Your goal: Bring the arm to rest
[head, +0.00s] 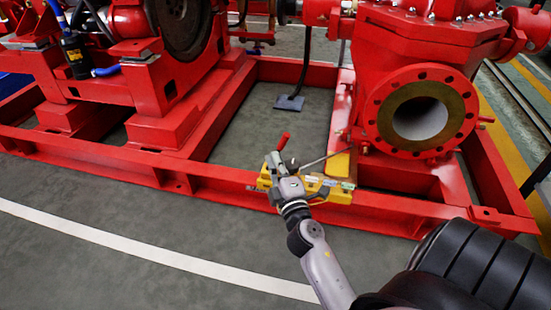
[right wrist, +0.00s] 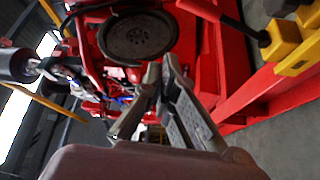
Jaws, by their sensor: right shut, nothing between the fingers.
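My right arm reaches in from the bottom of the head view, with its gripper (head: 277,168) over the near rail of the red pump frame. The gripper is shut and empty; in the right wrist view its two fingers (right wrist: 163,75) come together at the tips. A yellow device (head: 338,191) with a red-gripped lever (head: 283,141) is at the rail, right beside and partly behind the gripper. In the right wrist view the yellow device (right wrist: 295,42) is at the upper right, apart from the fingers. My left gripper is not in view.
The red base frame (head: 110,166) spans the view. A red pump with a round flange (head: 420,112) stands on it at right, and the engine with its flywheel (head: 184,25) at left. Grey floor with a white line (head: 150,252) lies open in front.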

